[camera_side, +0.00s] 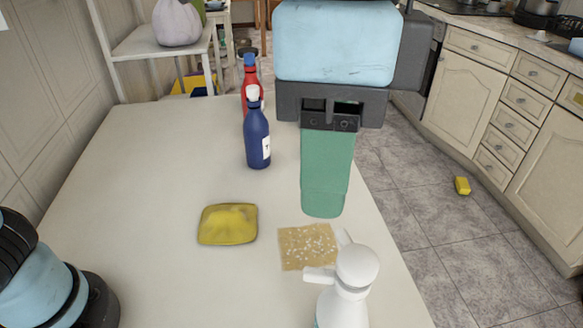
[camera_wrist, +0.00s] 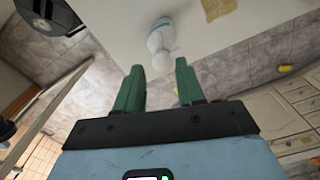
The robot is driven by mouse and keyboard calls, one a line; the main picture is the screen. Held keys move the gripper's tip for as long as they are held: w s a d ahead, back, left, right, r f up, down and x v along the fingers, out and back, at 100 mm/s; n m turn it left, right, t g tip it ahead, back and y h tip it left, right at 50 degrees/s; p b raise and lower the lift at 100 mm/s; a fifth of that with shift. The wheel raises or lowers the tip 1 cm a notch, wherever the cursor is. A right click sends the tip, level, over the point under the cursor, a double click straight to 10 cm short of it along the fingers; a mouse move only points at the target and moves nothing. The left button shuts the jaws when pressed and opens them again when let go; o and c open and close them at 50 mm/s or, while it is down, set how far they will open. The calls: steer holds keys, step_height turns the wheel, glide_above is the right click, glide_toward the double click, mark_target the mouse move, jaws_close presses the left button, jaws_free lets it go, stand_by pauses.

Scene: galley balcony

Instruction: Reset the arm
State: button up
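My gripper (camera_side: 323,208) points down over the right part of the white table (camera_side: 130,215), seen side-on, so only one green finger face shows there. In the wrist view my gripper (camera_wrist: 159,68) has its two green fingers spread well apart, with nothing held between them. In the side view the fingertips appear just behind a tan square with white specks (camera_side: 308,247); I cannot tell their exact height above the table.
A white spray bottle (camera_side: 350,285) stands at the table's front right. Blue (camera_side: 257,140) and red (camera_side: 250,75) bottles stand behind. Another yellow item (camera_side: 462,186) lies on the floor.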

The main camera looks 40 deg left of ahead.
steer(key=w+a+f+n+t+h, duration=0.15)
steer(key=w+a+f+n, duration=0.35)
steer(key=a, duration=0.6)
steer(key=w+a+f+n+t, duration=0.35)
steer(key=a+f, duration=0.25)
steer(key=a, duration=0.5)
steer(key=s+a+f+n+t+y, duration=0.1)
steer(key=a+f+n+t, duration=0.1)
steer(key=a+f+n, duration=0.2)
steer(key=a+f, duration=0.3)
steer(key=a, duration=0.2)
steer(key=shift+a+f, duration=0.15)
steer(key=shift+a, duration=0.05)
